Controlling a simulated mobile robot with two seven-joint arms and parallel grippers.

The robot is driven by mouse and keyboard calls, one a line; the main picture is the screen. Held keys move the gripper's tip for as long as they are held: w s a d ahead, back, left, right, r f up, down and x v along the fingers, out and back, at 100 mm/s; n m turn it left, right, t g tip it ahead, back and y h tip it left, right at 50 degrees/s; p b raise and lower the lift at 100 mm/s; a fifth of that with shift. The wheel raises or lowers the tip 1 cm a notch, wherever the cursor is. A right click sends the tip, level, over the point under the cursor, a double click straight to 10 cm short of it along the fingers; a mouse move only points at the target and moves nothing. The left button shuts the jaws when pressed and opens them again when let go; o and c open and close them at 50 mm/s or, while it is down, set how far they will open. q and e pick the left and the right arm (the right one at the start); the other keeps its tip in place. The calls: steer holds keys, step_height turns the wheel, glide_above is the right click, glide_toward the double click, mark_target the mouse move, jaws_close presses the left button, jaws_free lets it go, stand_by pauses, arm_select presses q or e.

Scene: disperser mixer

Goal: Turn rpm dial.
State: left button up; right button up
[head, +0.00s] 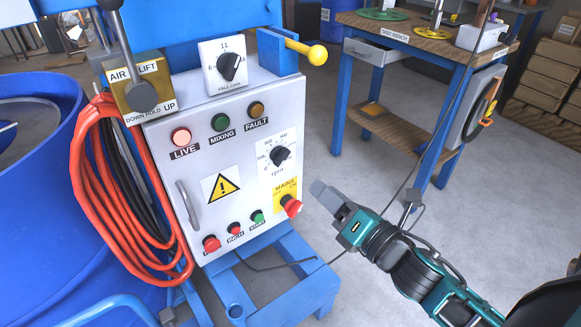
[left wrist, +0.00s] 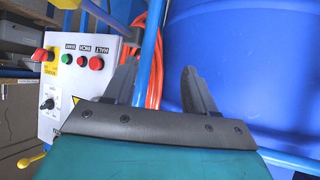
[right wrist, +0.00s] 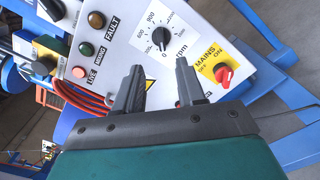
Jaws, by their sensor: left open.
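The rpm dial (head: 279,155) is a black knob on a white scale plate, on the upper right of the grey control panel (head: 160,150). It shows in the right wrist view (right wrist: 161,39) beyond the fingertips, and in the left wrist view (left wrist: 47,104) at the left edge. My right gripper (head: 319,190) is to the right of the panel, apart from the dial. In the right wrist view its fingers (right wrist: 160,66) are spread with nothing between them. My left gripper (left wrist: 160,68) is open and empty, facing the blue drum; it is outside the head view.
The red mains switch (head: 291,205) sits just below the dial, close to my right gripper. Orange hose (head: 85,180) hangs beside the panel, near a blue drum (head: 30,220). A workbench (head: 410,40) stands back right; the floor between is clear.

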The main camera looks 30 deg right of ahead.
mark_target(286, 158)
steer(key=w, duration=0.4)
steer(key=w+a, duration=0.1)
steer(key=w, duration=0.3)
steer(key=w+b, duration=0.1)
steer(key=w, duration=0.3)
steer(key=shift+a, duration=0.35)
steer(key=shift+c, duration=0.3)
jaws_close()
